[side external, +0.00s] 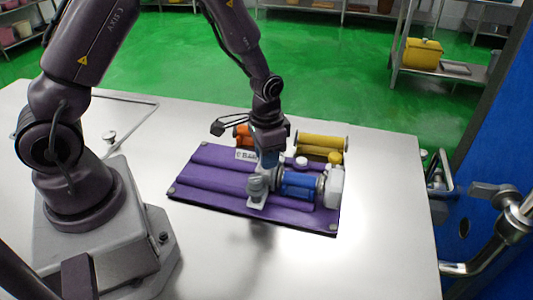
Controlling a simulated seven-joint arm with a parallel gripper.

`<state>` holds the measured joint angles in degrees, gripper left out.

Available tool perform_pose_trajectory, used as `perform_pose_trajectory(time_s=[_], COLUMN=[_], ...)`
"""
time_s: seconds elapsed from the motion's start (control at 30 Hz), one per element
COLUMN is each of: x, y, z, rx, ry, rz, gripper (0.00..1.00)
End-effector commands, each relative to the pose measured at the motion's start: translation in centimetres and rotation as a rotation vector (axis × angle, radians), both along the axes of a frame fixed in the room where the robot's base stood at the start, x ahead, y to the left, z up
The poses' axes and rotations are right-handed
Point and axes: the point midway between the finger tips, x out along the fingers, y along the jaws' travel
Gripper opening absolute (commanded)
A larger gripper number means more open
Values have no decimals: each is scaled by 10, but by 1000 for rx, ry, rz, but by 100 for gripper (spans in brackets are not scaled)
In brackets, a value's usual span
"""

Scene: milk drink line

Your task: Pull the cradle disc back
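A blue cylinder (299,186) lies on a purple ridged board (210,182), near its front right. A grey round disc-like part (277,178) stands at the cylinder's left end, next to a small grey fixture (256,188) with a pale foot. I take these grey parts to be the cradle and its disc, but they are small and partly covered. A white block (333,187) stands at the cylinder's right end. My gripper (268,170) points down at the grey parts, left of the blue cylinder. Its fingertips are hidden among them, so grip and contact are unclear.
A small yellow knob (335,158) is close by. The metal table (380,220) is clear at the front and right.

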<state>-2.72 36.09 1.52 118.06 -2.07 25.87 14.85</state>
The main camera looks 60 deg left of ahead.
Motion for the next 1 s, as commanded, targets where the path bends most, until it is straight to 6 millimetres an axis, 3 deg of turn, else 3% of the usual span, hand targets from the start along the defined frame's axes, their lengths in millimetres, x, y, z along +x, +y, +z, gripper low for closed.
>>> perform_pose_trajectory(time_s=[0.03,0.1,0.33,0.7,1.0], x=[0,0,-7,-76,-95], y=[0,0,9,78,97], z=[0,0,1,1,1], rx=[0,0,0,1,2], ry=[0,0,0,0,-3], rz=[0,0,5,9,1], gripper=[15,0,0,0,0])
